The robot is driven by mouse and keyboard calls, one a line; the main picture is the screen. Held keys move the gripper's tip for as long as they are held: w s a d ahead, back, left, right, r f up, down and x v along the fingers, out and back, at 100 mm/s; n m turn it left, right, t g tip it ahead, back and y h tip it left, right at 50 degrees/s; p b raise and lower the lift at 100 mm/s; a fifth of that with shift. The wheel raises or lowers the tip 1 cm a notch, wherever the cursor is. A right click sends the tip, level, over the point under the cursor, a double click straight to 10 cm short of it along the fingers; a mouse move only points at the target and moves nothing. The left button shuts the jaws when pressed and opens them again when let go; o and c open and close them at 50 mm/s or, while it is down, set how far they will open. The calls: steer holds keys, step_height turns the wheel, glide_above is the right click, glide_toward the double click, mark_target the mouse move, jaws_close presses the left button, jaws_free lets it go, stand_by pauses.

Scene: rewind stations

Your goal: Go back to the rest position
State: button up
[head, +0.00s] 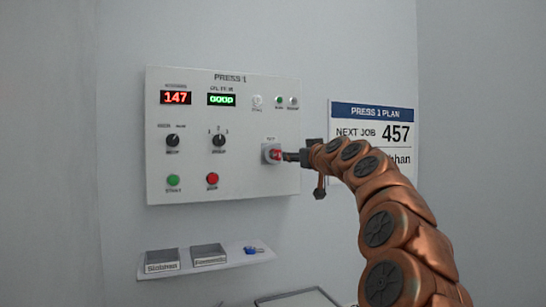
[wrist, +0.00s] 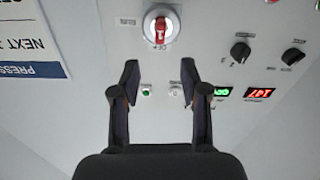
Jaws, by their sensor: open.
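My gripper (wrist: 160,85) is open and empty in the wrist view, its two dark fingers apart in front of the white control panel. In the head view my gripper (head: 296,156) is at the panel's right side, close to the red rotary switch (head: 275,155). I cannot tell from the head view whether it touches the switch. The wrist view shows the red switch handle (wrist: 160,29) on its round pale plate, beyond the fingertips and not between them. The PRESS 1 panel (head: 230,90) hangs on the wall.
The panel has a red display reading 147, a green display, black knobs, a green button (head: 173,180) and a red button (head: 212,179). A PRESS 1 PLAN sign (head: 375,112) is partly hidden by my arm. Below, a shelf (head: 230,259) holds two labelled trays and a blue item (head: 253,250).

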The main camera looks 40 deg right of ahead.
steer(key=shift+s+a, duration=0.15)
steer(key=shift+s, duration=0.15)
stand_by(0.4)
